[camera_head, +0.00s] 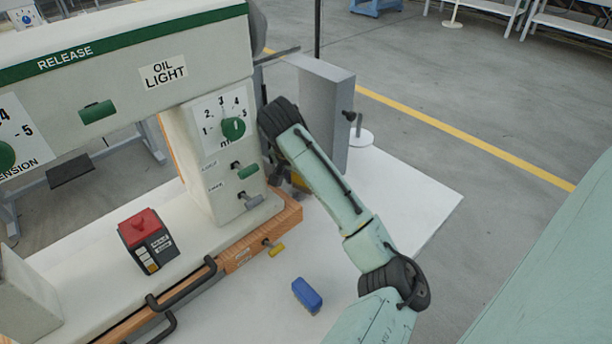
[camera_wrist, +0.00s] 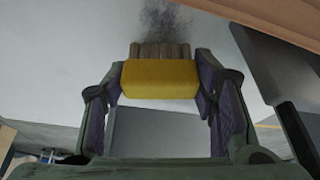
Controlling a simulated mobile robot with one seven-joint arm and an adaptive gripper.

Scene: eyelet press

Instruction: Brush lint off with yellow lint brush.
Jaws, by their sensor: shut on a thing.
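My gripper (camera_wrist: 160,90) is shut on the yellow lint brush (camera_wrist: 160,79), its two fingers pressing on the brush's ends. The brush's brownish bristles (camera_wrist: 160,51) point away from my gripper. A dark, fuzzy patch of lint (camera_wrist: 168,20) lies on a pale surface just beyond the bristle tips; I cannot tell whether they touch it. In the head view my arm reaches behind the machine's right column. Only a small bit of yellow (camera_head: 300,182) shows there, and the gripper is mostly hidden. The lint is not visible in the head view.
The pale press (camera_head: 219,170) with dials and levers fills the left. A grey box (camera_head: 335,105) stands close behind my arm. A blue block (camera_head: 307,295) lies on the white table (camera_head: 415,205). A red-topped control box (camera_head: 147,240) and black handles sit at the front.

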